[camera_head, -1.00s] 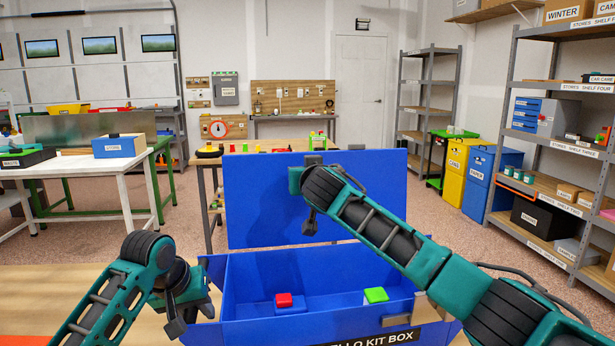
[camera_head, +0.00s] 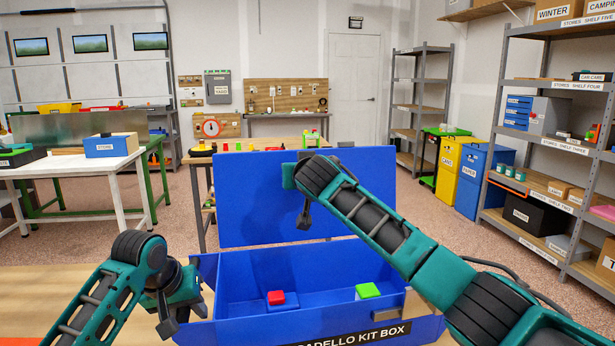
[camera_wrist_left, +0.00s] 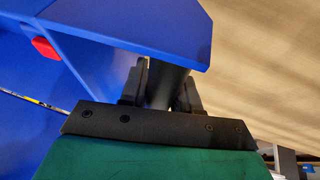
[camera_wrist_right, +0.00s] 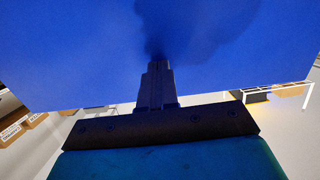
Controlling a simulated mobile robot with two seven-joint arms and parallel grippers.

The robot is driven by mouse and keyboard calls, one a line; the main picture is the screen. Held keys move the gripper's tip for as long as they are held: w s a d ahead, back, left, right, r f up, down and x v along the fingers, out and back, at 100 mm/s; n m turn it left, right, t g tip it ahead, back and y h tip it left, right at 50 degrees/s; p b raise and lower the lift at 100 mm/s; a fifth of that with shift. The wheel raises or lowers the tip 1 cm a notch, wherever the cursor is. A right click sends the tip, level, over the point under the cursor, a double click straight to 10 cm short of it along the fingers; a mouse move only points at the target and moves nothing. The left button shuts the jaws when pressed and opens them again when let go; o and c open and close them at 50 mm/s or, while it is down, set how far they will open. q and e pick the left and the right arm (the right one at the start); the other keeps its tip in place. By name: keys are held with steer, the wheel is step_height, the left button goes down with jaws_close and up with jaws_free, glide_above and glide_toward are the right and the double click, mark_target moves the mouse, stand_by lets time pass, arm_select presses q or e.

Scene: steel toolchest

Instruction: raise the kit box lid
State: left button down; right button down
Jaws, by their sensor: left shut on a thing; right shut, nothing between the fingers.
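The blue kit box (camera_head: 240,328) stands on the wooden table in front of me, its label partly readable. Its lid (camera_head: 250,180) stands raised, near upright, at the back. A red block (camera_head: 276,297) and a green-topped block (camera_head: 367,290) are inside.
A white table (camera_head: 70,172) with boxes stands at the left. A wooden bench with small coloured items is behind the lid. Shelves (camera_head: 555,140) and yellow and blue bins stand at the right.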

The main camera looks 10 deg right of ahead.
steer(key=v, duration=1.3)
steer(key=shift+s+a, duration=0.1)
steer(key=shift+a, duration=0.05)
